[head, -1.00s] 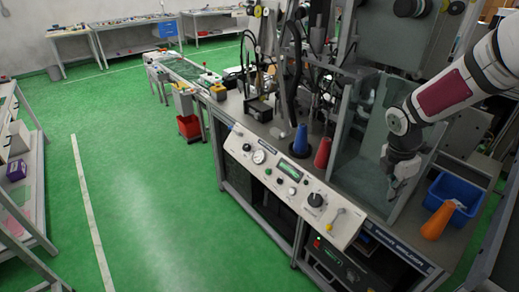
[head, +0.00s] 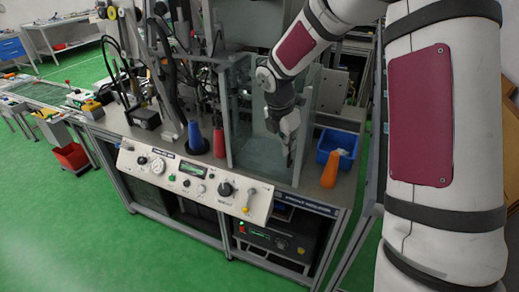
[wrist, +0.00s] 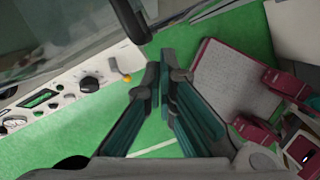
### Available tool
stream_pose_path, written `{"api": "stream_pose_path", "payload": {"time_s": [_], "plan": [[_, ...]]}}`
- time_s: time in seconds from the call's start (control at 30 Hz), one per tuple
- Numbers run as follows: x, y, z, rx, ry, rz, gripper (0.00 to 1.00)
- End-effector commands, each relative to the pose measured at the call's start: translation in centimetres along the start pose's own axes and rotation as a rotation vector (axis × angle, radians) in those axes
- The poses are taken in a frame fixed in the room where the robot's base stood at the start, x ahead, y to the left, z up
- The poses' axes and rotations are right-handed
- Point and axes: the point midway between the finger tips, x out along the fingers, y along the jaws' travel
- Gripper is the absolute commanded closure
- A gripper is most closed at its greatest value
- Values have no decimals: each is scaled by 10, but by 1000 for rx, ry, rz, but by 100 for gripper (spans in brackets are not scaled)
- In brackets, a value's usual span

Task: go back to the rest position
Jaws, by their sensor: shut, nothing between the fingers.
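My gripper (head: 290,148) shows small in the head view, hanging in front of the machine's clear panels, left of the blue bin. In the wrist view my gripper (wrist: 166,62) has its two dark teal fingers brought together at the tips, with nothing held. Green floor shows behind the fingers there.
The machine's control panel (head: 195,182) is below and left of my gripper; it also shows in the wrist view (wrist: 60,98). A blue bin (head: 328,147) with an orange-handled item (head: 330,170) stands to the right. Blue (head: 195,138) and red (head: 219,143) cones stand on the bench.

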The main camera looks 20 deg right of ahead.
Motion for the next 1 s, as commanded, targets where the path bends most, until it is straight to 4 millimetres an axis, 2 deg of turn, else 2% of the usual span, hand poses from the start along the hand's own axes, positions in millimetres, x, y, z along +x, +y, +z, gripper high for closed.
{"api": "stream_pose_path", "payload": {"time_s": [0.1, 0.33, 0.5, 0.73, 0.87, 1.0], "plan": [[-27, 1, 1, 1, -3, 5, 100], [-65, 0, 1, 1, -2, 2, 100], [-78, 0, 0, 1, 0, 0, 100], [-85, -2, -1, 19, -4, 2, 100], [-104, -13, -6, 129, -20, 16, 100], [-136, -37, -18, 355, -39, 51, 100]]}}
